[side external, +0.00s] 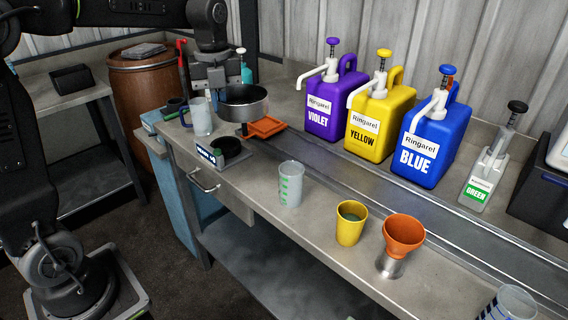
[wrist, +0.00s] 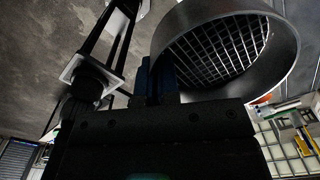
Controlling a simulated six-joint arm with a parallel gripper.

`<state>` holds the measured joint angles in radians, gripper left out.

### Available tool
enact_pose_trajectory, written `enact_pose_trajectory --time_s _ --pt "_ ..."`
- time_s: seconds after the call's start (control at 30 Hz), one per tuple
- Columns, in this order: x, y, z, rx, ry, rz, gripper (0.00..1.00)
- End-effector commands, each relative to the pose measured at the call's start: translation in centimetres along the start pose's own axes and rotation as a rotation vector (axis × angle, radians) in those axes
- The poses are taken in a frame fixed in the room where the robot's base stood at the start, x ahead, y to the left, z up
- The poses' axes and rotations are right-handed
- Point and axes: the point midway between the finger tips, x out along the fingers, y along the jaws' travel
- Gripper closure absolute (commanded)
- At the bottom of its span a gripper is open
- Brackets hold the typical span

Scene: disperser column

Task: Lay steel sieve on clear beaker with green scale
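The steel sieve (side external: 244,103) is a round, shallow metal pan at the left end of the bench. Its rim and wire mesh fill the upper right of the wrist view (wrist: 222,48). My gripper (side external: 216,95) is at the sieve's left rim and appears shut on it, holding it above the bench; the fingertips are partly hidden. In the wrist view the dark blue fingers (wrist: 157,80) meet the rim. The clear beaker with green scale (side external: 290,186) stands upright near the front edge of the bench, right of the sieve, with nothing on it.
Below the sieve are a scale (side external: 212,157) and an orange tray (side external: 267,127); a clear mug (side external: 201,118) is left. Right of the beaker stand a yellow cup (side external: 350,224) and an orange funnel (side external: 403,232). Violet, yellow and blue pump jugs (side external: 428,140) line the back.

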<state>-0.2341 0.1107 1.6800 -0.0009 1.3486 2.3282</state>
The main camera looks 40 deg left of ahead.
Motion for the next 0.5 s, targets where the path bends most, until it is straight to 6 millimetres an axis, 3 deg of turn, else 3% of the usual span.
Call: enact_pose_trajectory --time_s 0.5 --pt "5.9 -8.0 -6.3 0.004 0.002 0.002 1.00"
